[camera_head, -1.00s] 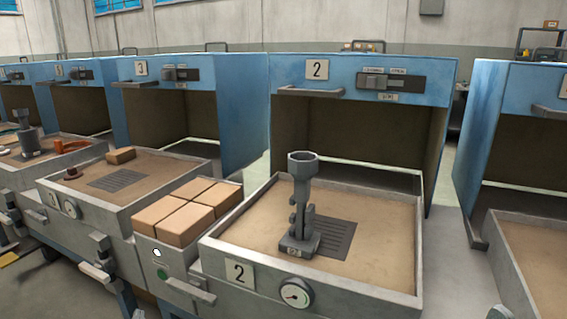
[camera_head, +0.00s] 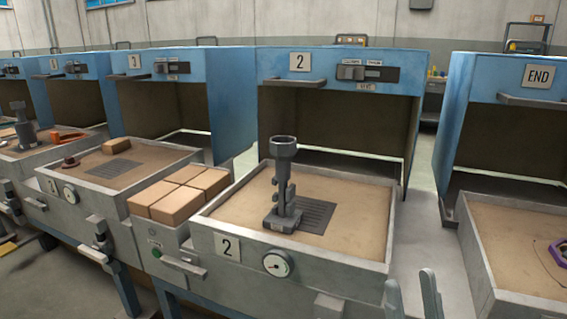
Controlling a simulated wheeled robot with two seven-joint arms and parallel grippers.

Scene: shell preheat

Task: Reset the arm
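My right gripper (camera_head: 412,294) shows at the bottom edge, right of centre. Its two grey-green fingertips stand apart with nothing seen between them. It is in front of station 2's tray (camera_head: 330,262), near its right front corner. A grey metal fixture (camera_head: 283,185) stands upright in that tray beside a dark grille (camera_head: 316,214); the gripper is apart from it. My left gripper is not in view.
Several tan blocks (camera_head: 180,193) sit left of station 2's tray. A gauge (camera_head: 277,263) is on its front. Blue hoods stand behind each tray. A gap separates the two stations.

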